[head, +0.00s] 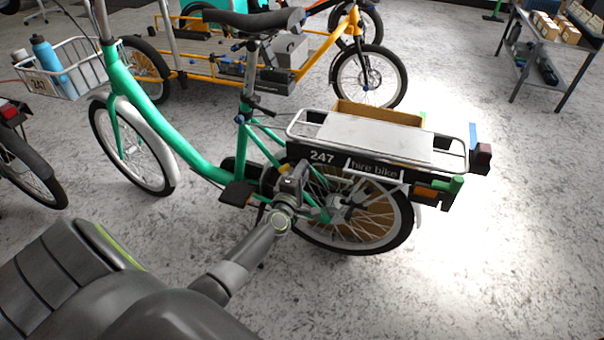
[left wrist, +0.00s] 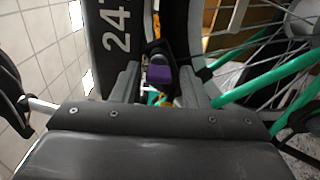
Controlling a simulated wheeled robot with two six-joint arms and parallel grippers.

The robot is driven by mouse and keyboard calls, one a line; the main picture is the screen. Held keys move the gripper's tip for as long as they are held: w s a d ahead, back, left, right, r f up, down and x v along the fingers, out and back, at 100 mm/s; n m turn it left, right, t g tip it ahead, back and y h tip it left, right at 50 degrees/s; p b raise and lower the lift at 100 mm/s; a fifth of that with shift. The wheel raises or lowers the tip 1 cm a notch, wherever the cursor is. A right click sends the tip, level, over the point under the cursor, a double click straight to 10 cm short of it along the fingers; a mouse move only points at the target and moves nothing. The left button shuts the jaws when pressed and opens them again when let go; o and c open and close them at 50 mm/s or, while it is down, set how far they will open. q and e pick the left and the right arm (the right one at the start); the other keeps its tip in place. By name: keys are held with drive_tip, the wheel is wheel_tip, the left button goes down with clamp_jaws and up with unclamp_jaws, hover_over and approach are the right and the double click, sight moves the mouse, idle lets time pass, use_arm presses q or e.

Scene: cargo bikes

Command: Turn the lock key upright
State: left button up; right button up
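The green hire bike (head: 190,160) stands side-on with a black panel (head: 335,162) marked 247 beside its rear rack. My left gripper (head: 293,180) reaches to the rear wheel, just below the panel's front end. In the left wrist view a small purple block, seemingly the lock key's head (left wrist: 159,75), shows between the two fingers of my left gripper (left wrist: 158,85). The fingers stand apart, with a narrow gap visible on each side of the purple piece. The key is hidden in the head view, and its exact turn is hard to tell. My right gripper is out of view.
The rear wheel's spokes (head: 365,215) and the pedal (head: 236,194) are close to my left gripper. The rear rack (head: 375,135) carries a flat pale top. A yellow cargo bike (head: 315,65) stands behind.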

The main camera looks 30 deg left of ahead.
use_arm(q)
drive_tip(key=shift+o, duration=0.3)
drive_tip(key=v, duration=1.7)
drive_tip(key=shift+s, duration=0.2)
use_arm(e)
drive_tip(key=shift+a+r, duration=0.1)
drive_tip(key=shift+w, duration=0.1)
